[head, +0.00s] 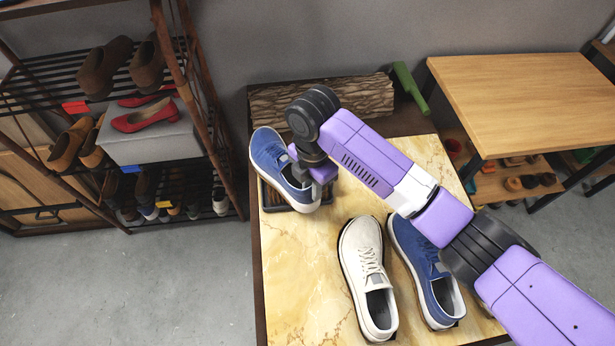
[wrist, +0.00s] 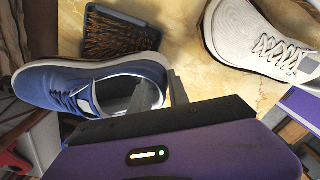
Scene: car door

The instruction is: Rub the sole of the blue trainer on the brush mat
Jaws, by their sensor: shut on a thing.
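My gripper (head: 306,178) is shut on the collar of a blue trainer (head: 268,152) with a white sole at the table's far left. In the wrist view its fingers (wrist: 168,92) pinch the side of the blue trainer (wrist: 45,82) at the opening. The brush mat (wrist: 115,42), brown bristles in a dark frame, lies partly under the trainer. In the head view mostly the rim of the brush mat (head: 268,200) shows. The sole's underside is hidden, so I cannot tell whether it touches the bristles. A second blue trainer (head: 411,245) stands on the table at the right.
A white trainer (head: 361,244) stands beside the second blue one on the marble-topped table (head: 300,290). A shoe rack (head: 195,90) stands left, a wooden table (head: 510,85) right. The table's front left is clear.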

